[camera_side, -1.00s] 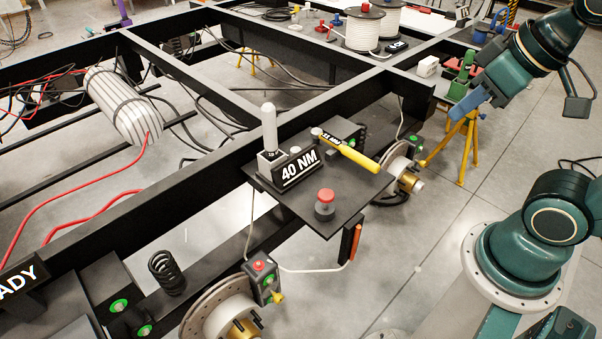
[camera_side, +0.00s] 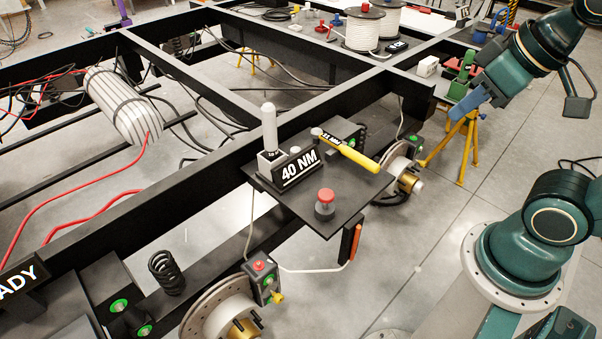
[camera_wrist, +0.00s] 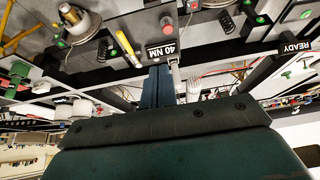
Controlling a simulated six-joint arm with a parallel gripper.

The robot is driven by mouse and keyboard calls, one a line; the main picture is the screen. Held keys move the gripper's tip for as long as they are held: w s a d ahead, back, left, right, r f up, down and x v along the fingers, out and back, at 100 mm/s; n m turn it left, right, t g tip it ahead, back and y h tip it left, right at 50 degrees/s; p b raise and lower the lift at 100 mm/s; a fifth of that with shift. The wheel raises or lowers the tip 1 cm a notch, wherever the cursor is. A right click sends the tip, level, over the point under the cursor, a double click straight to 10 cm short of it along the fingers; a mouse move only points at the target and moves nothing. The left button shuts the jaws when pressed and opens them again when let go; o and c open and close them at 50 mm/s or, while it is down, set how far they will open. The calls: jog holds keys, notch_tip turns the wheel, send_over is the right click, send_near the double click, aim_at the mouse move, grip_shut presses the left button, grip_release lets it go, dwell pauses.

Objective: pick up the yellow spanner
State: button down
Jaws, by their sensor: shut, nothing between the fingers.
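The yellow spanner (camera_side: 358,156) lies on a black shelf (camera_side: 318,223) fixed to the chassis in the side view. A small black label with white lettering sits at its head end, and its handle points toward the lower right. In the wrist view the spanner (camera_wrist: 126,42) shows as a short yellow bar, left of the 40 NM sign. My gripper (camera_side: 458,115) is at the upper right of the side view, well apart from the spanner. Its blue fingers (camera_wrist: 158,70) are together and empty in the wrist view.
On the shelf stand the 40 NM sign (camera_side: 299,170), a grey post with a pale rounded top (camera_side: 269,130) and a red-capped knob (camera_side: 325,204). A wheel hub (camera_side: 398,168) is just right of the spanner. A yellow stand (camera_side: 465,145) is below my gripper.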

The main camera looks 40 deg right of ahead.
jog(key=c, duration=1.1)
grip_release()
jog(key=shift+o, duration=0.2)
jog(key=w+d+f+g, duration=0.2)
jog(key=w+d, duration=0.2)
jog(key=w, duration=0.6)
jog(key=w+d+f+g, duration=0.1)
jog(key=w+d+f, duration=0.15)
jog(key=w, duration=0.85)
jog(key=w+d+f+g, duration=0.1)
jog(key=w+d+f, duration=0.4)
jog(key=f, duration=0.5)
jog(key=w+d+f+g, duration=0.1)
jog(key=w+d+f, duration=0.4)
jog(key=f, duration=0.6)
jog(key=shift+w+d+g, duration=0.3)
jog(key=shift+w+d, duration=0.05)
jog(key=shift+d, duration=0.7)
